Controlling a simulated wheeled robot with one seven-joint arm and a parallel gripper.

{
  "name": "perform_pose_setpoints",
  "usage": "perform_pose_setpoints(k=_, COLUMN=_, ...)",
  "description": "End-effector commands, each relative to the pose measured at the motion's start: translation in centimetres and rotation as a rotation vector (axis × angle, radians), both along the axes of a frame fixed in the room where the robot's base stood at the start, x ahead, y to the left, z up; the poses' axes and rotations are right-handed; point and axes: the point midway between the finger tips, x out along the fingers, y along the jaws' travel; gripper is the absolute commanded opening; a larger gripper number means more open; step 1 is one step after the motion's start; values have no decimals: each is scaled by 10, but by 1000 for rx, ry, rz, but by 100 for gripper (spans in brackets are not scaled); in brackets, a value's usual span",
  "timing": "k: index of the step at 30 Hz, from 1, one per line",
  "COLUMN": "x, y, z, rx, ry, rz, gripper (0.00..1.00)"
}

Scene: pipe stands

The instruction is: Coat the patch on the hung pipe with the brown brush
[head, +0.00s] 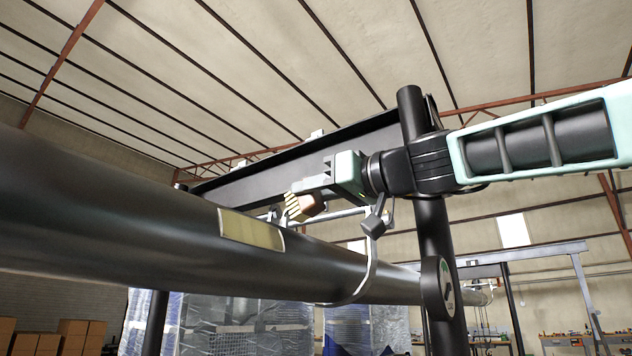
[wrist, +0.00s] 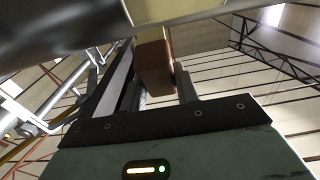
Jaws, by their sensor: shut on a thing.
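The hung pipe (head: 120,215) is a large dark tube crossing the head view from the left towards the back right. The patch (head: 252,231) is a pale yellowish rectangle on its side; it also shows at the top of the wrist view (wrist: 175,9). My gripper (head: 307,197) is shut on the brown brush (head: 309,208), near the patch's right end and slightly above it in the picture. In the wrist view the brush (wrist: 154,68) stands between the fingers, its upper end pointing at the patch. I cannot tell whether the bristles touch it.
A dark upright post (head: 432,220) and an overhead beam (head: 300,155) stand close behind my arm. A pale curved hanger (head: 371,265) loops around the pipe. Wrapped pallets (head: 245,325) and cardboard boxes (head: 75,335) stand farther back.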

Motion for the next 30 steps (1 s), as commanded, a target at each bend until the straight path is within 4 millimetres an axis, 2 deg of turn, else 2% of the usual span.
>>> perform_pose_setpoints(k=11, x=27, y=36, z=-15, rx=-2, ry=3, rz=3, gripper=4)
perform_pose_setpoints(k=13, x=28, y=38, z=-5, rx=0, ry=-2, rz=2, gripper=4)
perform_pose_setpoints(k=18, x=31, y=41, z=5, rx=-1, ry=-2, rz=2, gripper=4)
perform_pose_setpoints(k=30, x=32, y=42, z=6, rx=-1, ry=-2, rz=1, gripper=4)
